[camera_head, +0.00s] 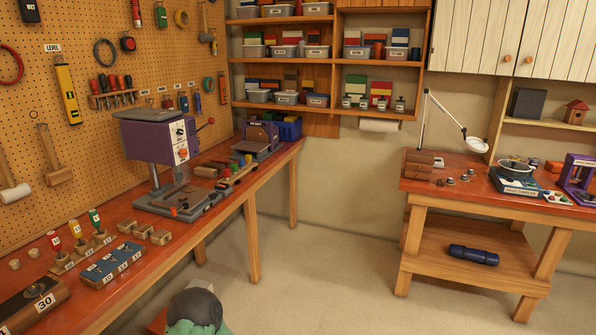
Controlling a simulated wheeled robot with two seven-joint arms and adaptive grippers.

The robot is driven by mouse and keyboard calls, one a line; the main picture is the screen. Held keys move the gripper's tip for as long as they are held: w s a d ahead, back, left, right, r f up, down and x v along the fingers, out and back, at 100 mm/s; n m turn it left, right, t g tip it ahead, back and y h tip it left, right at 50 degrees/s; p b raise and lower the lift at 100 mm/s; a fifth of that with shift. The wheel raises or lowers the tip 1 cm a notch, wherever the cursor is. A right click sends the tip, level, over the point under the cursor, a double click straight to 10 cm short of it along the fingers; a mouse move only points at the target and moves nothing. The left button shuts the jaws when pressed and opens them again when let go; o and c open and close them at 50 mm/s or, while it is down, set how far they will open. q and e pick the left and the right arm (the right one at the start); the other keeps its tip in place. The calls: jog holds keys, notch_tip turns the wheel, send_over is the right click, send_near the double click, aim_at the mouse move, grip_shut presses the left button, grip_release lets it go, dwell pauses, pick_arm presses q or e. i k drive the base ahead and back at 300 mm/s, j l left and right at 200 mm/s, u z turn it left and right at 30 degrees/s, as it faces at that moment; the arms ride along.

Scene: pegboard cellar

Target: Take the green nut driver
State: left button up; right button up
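The green nut driver (95,217) stands upright, handle up, in a small wooden block on the left workbench. A yellow-handled driver (76,228) and a red-handled driver (54,240) stand in a row to its left, nearer the front. Each handle carries a small white label, too small to read surely. The green driver's lower end is hidden in its block. Neither of my grippers shows in the head view.
A blue block set (110,264) and small wooden blocks (131,250) sit in front of the drivers. A purple drill press (155,140) stands to their right on the bench (170,245). A grey and green object (195,308) is on the floor below. Floor between benches is mostly clear.

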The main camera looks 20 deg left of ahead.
aim_at(94, 216)
jog(key=i+l+u, duration=0.1)
jog(key=u, duration=0.3)
jog(key=l+u, duration=0.2)
jog(key=u, duration=0.25)
jog(key=i+l+u, duration=0.1)
jog(key=u, duration=0.3)
jog(key=l+u, duration=0.25)
jog(key=u, duration=0.15)
jog(key=k+l+u, duration=0.1)
jog(key=l+u, duration=0.25)
jog(key=k+l+u, duration=0.1)
jog(key=u, duration=0.2)
